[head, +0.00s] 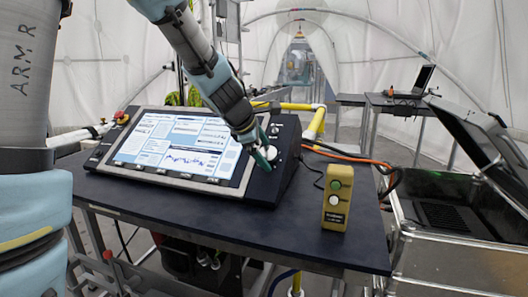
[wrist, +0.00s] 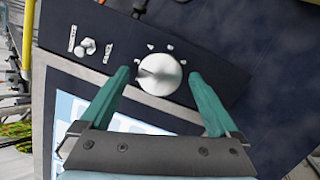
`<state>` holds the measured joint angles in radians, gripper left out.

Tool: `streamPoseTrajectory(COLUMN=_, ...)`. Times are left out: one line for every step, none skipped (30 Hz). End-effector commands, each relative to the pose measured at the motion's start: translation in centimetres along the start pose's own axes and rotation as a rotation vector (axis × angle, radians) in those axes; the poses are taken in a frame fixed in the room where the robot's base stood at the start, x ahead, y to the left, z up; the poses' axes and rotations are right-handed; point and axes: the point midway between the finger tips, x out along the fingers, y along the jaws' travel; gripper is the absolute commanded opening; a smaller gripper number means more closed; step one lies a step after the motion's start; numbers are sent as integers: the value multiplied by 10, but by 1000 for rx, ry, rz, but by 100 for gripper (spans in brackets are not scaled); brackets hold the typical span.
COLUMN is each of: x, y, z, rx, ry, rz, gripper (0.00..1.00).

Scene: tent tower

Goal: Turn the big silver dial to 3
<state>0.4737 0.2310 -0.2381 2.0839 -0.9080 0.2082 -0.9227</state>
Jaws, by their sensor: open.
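The big silver dial (wrist: 159,74) is a round metal knob on the dark side panel of the console, with small light marks around its far side. In the head view the dial (head: 271,153) is partly hidden by my gripper. My gripper (wrist: 160,78) is open, with one teal finger on each side of the dial. There is a gap on the right; whether the left finger touches the dial I cannot tell. My gripper (head: 264,158) comes down from above in the head view. The numbers on the dial are too small to read.
The console's lit screen (head: 178,147) is left of the dial. Small switches (wrist: 88,46) sit on the same panel. A yellow box with buttons (head: 337,198) stands on the dark table (head: 290,225). Orange cables run behind the console.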

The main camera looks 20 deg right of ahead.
Motion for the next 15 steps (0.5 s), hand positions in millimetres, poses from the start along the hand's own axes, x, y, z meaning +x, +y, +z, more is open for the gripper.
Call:
streamPoseTrajectory(x=-1, y=0, z=0, rx=0, ry=0, rz=0, gripper=96)
streamPoseTrajectory(x=-2, y=0, z=0, rx=0, ry=0, rz=0, gripper=96)
streamPoseTrajectory(x=-4, y=0, z=0, rx=1, ry=0, rz=1, gripper=96)
streamPoseTrajectory(x=-6, y=0, z=0, rx=1, ry=1, rz=1, gripper=96)
streamPoseTrajectory(x=-10, y=1, z=0, rx=2, ry=1, rz=1, gripper=96)
streamPoseTrajectory(x=-15, y=1, z=0, rx=3, ry=0, rz=2, gripper=96)
streamPoseTrajectory(x=-20, y=1, z=1, rx=2, ry=0, rz=2, gripper=96)
streamPoseTrajectory(x=-26, y=2, z=1, rx=2, ry=0, rz=3, gripper=96)
streamPoseTrajectory(x=-34, y=2, z=1, rx=2, ry=0, rz=4, gripper=96)
streamPoseTrajectory(x=-40, y=2, z=1, rx=3, ry=0, rz=4, gripper=96)
streamPoseTrajectory(x=-46, y=2, z=1, rx=2, ry=1, rz=5, gripper=96)
streamPoseTrajectory(x=-54, y=2, z=1, rx=2, ry=0, rz=4, gripper=96)
streamPoseTrajectory(x=-61, y=1, z=1, rx=3, ry=0, rz=4, gripper=96)
streamPoseTrajectory(x=-66, y=2, z=0, rx=1, ry=1, rz=5, gripper=96)
streamPoseTrajectory(x=-74, y=2, z=0, rx=2, ry=0, rz=4, gripper=96)
